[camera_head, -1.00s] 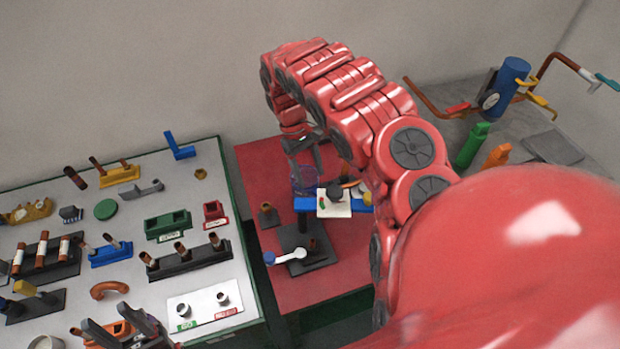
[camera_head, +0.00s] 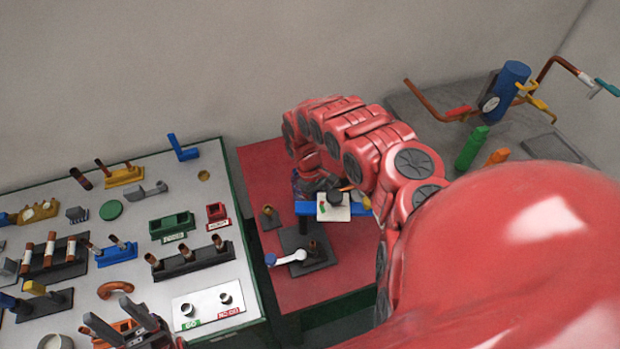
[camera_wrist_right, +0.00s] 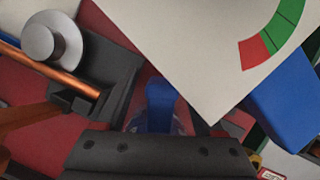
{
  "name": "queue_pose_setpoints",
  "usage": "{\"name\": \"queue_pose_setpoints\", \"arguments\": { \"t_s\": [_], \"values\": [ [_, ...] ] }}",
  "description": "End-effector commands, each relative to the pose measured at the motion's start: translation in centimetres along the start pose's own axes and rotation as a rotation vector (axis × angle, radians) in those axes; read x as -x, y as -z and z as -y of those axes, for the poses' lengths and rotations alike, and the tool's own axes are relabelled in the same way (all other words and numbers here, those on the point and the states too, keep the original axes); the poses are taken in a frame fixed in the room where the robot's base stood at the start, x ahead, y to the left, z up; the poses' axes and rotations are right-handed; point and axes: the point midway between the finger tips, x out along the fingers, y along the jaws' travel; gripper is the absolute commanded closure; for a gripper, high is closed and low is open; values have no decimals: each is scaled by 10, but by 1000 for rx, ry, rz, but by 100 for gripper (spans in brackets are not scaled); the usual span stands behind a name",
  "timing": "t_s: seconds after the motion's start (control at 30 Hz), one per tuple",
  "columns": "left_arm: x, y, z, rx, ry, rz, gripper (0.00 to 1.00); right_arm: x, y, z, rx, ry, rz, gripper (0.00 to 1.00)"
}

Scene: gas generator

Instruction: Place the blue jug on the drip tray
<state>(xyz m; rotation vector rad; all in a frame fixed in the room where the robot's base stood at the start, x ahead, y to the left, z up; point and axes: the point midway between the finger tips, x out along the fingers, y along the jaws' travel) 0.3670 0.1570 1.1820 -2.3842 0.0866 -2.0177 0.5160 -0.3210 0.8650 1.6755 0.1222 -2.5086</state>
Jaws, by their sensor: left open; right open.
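In the right wrist view a blue upright piece (camera_wrist_right: 160,95) with clear, glassy edges below it lies in front of my right gripper (camera_wrist_right: 165,122); it looks like the blue jug's handle. The gripper is open, and I cannot tell whether it touches the piece. In the head view my right arm largely hides that spot, on the red table's far part. A dark flat tray (camera_head: 553,147) on the grey bench at right may be the drip tray. My left gripper (camera_head: 108,316) is open and empty over the front of the white table.
A blue bracket with a white gauge card (camera_head: 333,206) stands close to my right gripper. A dark stand (camera_head: 306,249) is on the red table (camera_head: 262,166). Green (camera_head: 471,147) and orange (camera_head: 498,156) cylinders stand beside a piped blue cylinder (camera_head: 506,90). Many parts cover the white table.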

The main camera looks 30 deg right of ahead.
Motion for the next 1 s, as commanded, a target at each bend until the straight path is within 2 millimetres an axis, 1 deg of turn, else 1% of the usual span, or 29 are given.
{"name": "queue_pose_setpoints", "arguments": {
  "t_s": [0.2,0.23,0.37,0.4,0.47,0.5,0.57,0.6,0.63,1.0],
  "values": [
    [0,0,0,0,0,0,50,-1,0,0,0,0,-1,30],
    [0,0,0,0,0,0,50,-1,0,0,0,0,-1,32],
    [0,0,0,0,0,0,50,-1,0,0,0,0,-1,55],
    [0,0,0,0,0,0,50,-1,0,0,0,0,-1,62],
    [0,0,0,0,0,0,50,-1,0,0,0,0,-1,73],
    [0,0,0,0,0,0,50,-1,0,0,0,0,-1,80],
    [0,0,0,0,0,0,50,-1,0,0,0,0,-1,91],
    [0,0,0,0,0,0,50,-1,0,0,0,0,-1,98],
    [0,0,0,0,0,0,50,-1,0,0,0,0,-1,100],
    [0,0,0,0,0,0,50,-1,0,0,0,0,-1,100]
  ]
}}
